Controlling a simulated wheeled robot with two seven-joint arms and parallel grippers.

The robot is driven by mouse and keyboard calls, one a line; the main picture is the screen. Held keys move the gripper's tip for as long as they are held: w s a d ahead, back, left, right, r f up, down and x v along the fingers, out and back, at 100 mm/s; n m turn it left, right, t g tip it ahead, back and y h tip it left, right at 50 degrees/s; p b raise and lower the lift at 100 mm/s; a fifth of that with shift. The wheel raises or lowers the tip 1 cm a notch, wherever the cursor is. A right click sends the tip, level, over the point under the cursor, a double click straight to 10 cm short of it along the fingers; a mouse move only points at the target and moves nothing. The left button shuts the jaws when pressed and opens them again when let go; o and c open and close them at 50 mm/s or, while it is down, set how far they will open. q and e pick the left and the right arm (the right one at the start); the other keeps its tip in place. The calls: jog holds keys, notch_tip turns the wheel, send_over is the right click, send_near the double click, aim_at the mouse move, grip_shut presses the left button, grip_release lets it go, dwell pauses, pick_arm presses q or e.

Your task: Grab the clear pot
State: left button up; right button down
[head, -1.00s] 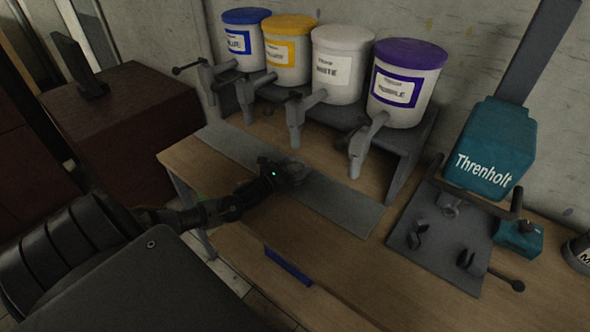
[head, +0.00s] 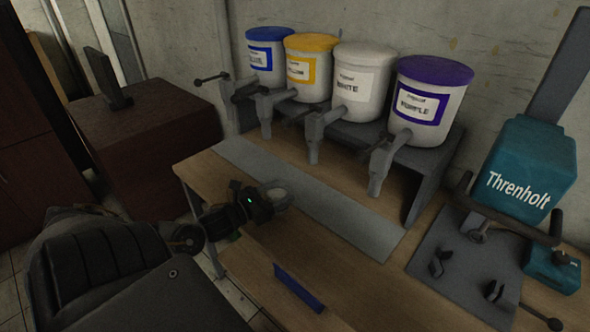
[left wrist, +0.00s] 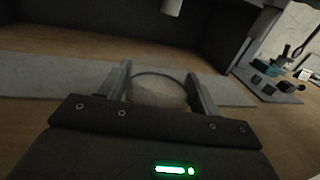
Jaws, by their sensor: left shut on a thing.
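The clear pot (left wrist: 158,88) is a small, round, see-through vessel with a thin rim. It sits between the two fingers of my left gripper (left wrist: 160,85), which is shut on it. In the head view the pot (head: 277,197) is faint and pale at the end of my left gripper (head: 272,196), over the front edge of the grey mat. I cannot tell whether it touches the mat. My right gripper is not in view.
Blue, yellow, white and purple-lidded tubs (head: 432,100) with taps stand on a grey rack (head: 425,165) behind the grey mat (head: 330,215). A teal Threnholt machine (head: 525,180) with a grey base plate stands at right. A dark red cabinet (head: 150,130) is at left.

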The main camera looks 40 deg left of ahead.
aim_at(266, 198)
pick_arm(q)
jog(key=shift+s+a, duration=0.2)
jog(key=shift+s, duration=1)
jog(key=shift+s+a, duration=0.2)
jog(key=shift+s, duration=1)
